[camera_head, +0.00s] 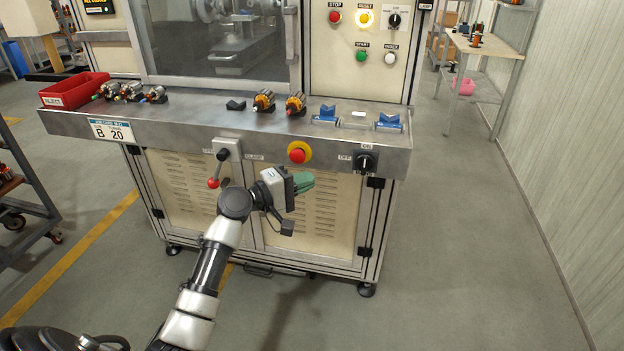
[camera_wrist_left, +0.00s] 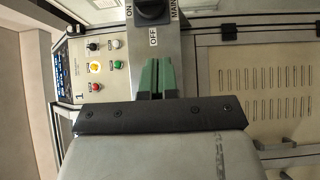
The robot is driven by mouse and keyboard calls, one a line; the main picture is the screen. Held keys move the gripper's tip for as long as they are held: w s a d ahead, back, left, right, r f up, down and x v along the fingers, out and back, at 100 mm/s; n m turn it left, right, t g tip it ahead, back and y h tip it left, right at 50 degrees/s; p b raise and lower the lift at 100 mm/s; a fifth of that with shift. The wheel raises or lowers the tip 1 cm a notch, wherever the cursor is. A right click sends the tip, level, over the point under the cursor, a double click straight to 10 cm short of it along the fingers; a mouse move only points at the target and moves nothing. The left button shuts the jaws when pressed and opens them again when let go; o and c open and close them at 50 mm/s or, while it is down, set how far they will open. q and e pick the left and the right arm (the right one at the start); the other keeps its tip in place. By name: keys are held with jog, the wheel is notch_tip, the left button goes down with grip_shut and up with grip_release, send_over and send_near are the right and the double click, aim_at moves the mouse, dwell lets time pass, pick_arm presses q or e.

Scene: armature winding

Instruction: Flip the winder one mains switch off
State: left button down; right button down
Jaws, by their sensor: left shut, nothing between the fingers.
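The mains switch (camera_head: 366,162) is a black rotary knob at the right end of the machine's front ledge, with ON above it and OFF to its left. Its pointer is too small to read surely. In the left wrist view the knob (camera_wrist_left: 152,9) is partly cut by the top edge, with ON, OFF and MAIN labels around it. My left gripper (camera_head: 306,182) has green fingers, shut and empty, in front of the cabinet, left of and slightly below the switch. In the wrist view the fingers (camera_wrist_left: 157,66) lie together, apart from the knob. My right gripper is out of view.
A red emergency button (camera_head: 297,152) and a red-tipped clamp lever (camera_head: 215,181) are on the front near my left arm. The ledge (camera_head: 210,117) holds a red reject bin (camera_head: 75,90), armatures and blue blocks. Floor to the right is clear.

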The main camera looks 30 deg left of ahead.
aim_at(361, 169)
pick_arm(q)
jog(key=x, duration=0.7)
jog(key=shift+w+d+p, duration=0.15)
jog(key=shift+w+p, duration=0.15)
jog(key=shift+p, duration=0.05)
jog(key=shift+w+d+p, duration=0.15)
jog(key=shift+d+p, duration=0.05)
jog(key=shift+d, duration=0.4)
jog(key=shift+w+d+p, duration=0.2)
jog(key=shift+d, duration=0.4)
jog(key=shift+w+d+f, duration=0.1)
jog(key=shift+w+d, duration=0.05)
jog(key=shift+d, duration=0.6)
